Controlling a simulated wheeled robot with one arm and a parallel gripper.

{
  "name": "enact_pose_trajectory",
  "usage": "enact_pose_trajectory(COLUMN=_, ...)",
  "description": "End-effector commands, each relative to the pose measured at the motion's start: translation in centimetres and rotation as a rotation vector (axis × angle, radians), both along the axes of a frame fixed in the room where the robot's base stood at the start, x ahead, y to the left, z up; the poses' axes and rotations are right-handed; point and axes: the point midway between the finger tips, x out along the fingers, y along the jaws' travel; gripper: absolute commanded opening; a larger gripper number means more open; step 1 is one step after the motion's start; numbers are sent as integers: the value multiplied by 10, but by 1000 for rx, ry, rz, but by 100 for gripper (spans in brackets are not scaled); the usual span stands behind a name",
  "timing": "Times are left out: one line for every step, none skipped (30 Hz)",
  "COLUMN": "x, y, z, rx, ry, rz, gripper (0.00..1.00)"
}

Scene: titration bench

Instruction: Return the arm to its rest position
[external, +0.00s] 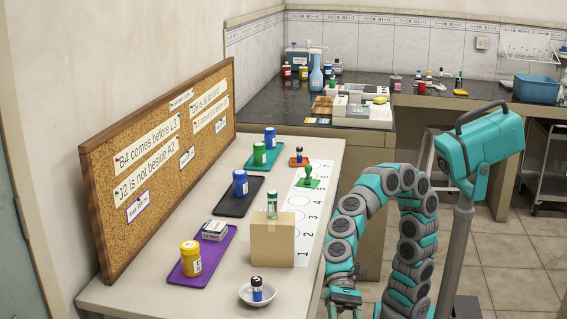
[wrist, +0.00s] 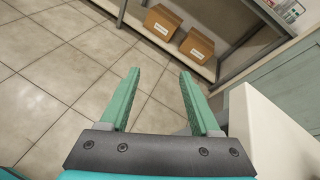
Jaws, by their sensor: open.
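My gripper (external: 343,299) is at the lower middle of the external view, just off the right edge of the bench (external: 228,202). The arm is bent, with its elbow raised and the gripper pointing down. In the wrist view my gripper (wrist: 158,100) has its two green fingers apart, with nothing between them. Below them the wrist view shows floor tiles and a low shelf. The gripper touches nothing that I can see.
On the bench, nearest my gripper, are a cardboard box (external: 272,244) with a vial on top and a white dish (external: 258,294) holding a vial. Trays (external: 220,257) with jars lie further left. Two cartons (wrist: 162,24) sit on the low shelf. Tiled floor (wrist: 60,75) is clear.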

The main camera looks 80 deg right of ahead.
Motion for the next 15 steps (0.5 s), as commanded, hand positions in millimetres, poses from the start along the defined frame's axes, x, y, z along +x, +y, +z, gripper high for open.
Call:
enact_pose_trajectory(x=9, y=-23, z=-14, rx=-38, ry=-88, rz=13, gripper=63)
enact_pose_trajectory(x=12, y=-36, z=-22, rx=-62, ry=-139, rz=29, gripper=63)
enact_pose_trajectory(x=15, y=-54, z=-33, rx=-95, ry=-202, rz=52, gripper=63)
enact_pose_trajectory(x=17, y=-67, z=-42, rx=-123, ry=-244, rz=67, gripper=63)
enact_pose_trajectory(x=20, y=-79, z=-51, rx=-152, ry=-282, rz=82, gripper=63)
enact_pose_trajectory(x=23, y=-96, z=-63, rx=-191, ry=-331, rz=102, gripper=63)
enact_pose_trajectory(x=25, y=-109, z=-71, rx=-220, ry=-365, rz=119, gripper=63)
enact_pose_trajectory(x=26, y=-122, z=-78, rx=-248, ry=-395, rz=135, gripper=63)
enact_pose_trajectory(x=28, y=-139, z=-88, rx=-286, ry=-434, rz=157, gripper=63)
enact_pose_trajectory(x=30, y=-153, z=-96, rx=-315, ry=-462, rz=173, gripper=63)
enact_pose_trajectory(x=32, y=-166, z=-103, rx=-348, ry=-487, rz=188, gripper=63)
enact_pose_trajectory(x=34, y=-186, z=-114, rx=-393, ry=-518, rz=211, gripper=63)
enact_pose_trajectory(x=35, y=-201, z=-122, rx=-427, ry=-540, rz=229, gripper=63)
enact_pose_trajectory(x=34, y=-216, z=-130, rx=-461, ry=-557, rz=249, gripper=63)
enact_pose_trajectory(x=34, y=-237, z=-139, rx=-506, ry=-580, rz=277, gripper=63)
